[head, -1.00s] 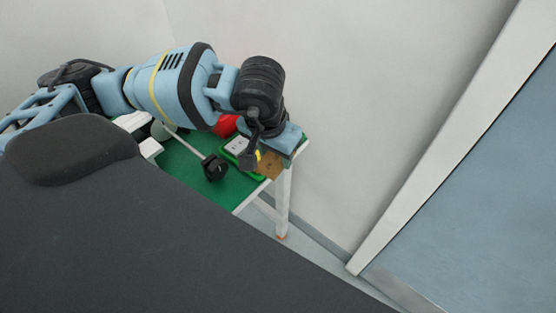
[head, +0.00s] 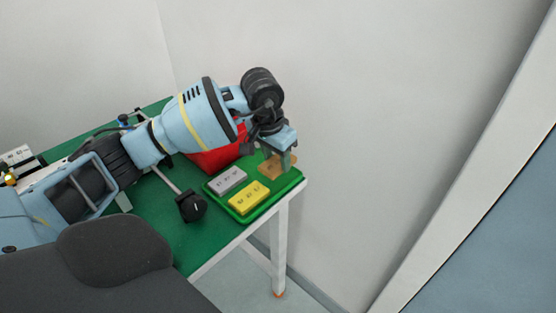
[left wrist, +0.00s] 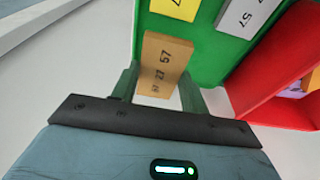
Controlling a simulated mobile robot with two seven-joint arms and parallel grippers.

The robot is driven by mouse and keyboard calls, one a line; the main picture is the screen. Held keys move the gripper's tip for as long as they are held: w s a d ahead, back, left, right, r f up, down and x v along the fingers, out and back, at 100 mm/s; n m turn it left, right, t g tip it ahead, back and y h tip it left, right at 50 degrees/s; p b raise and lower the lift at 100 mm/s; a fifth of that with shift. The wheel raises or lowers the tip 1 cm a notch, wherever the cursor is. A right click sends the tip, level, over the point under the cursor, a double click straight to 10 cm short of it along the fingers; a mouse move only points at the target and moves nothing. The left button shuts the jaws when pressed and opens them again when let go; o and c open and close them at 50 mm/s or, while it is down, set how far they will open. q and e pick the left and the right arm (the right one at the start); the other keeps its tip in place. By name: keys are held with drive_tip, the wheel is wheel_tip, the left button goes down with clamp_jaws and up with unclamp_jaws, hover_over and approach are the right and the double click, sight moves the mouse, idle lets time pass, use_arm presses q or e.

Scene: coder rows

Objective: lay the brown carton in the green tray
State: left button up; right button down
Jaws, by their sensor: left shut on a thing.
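The brown carton (head: 272,168) is between the fingers of my left gripper (head: 282,158), which is shut on it. It shows at the far right part of the green tray (head: 284,188) in the head view; I cannot tell whether it touches the tray floor. In the left wrist view the carton (left wrist: 166,58) stands out beyond the fingers (left wrist: 158,92), its printed face showing, and overlaps the edge of the green tray (left wrist: 205,42). My right gripper is not in view.
A grey carton (head: 228,180) and a yellow carton (head: 248,198) lie in the tray. A red bin (head: 215,160) stands close behind it. The tray is near the end of the green-topped table (head: 215,235), with a wall beyond.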

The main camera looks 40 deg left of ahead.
sight(275, 163)
use_arm(q)
drive_tip(key=shift+s+b+x, duration=0.2)
drive_tip(key=shift+b+x, duration=0.35)
drive_tip(key=shift+x, duration=0.45)
drive_tip(key=shift+f, duration=0.3)
drive_tip(key=shift+f+b, duration=0.5)
drive_tip(key=shift+f, duration=0.05)
idle(1.1)
drive_tip(key=o, duration=0.9)
drive_tip(key=shift+c, duration=0.2)
drive_tip(key=shift+r, duration=0.15)
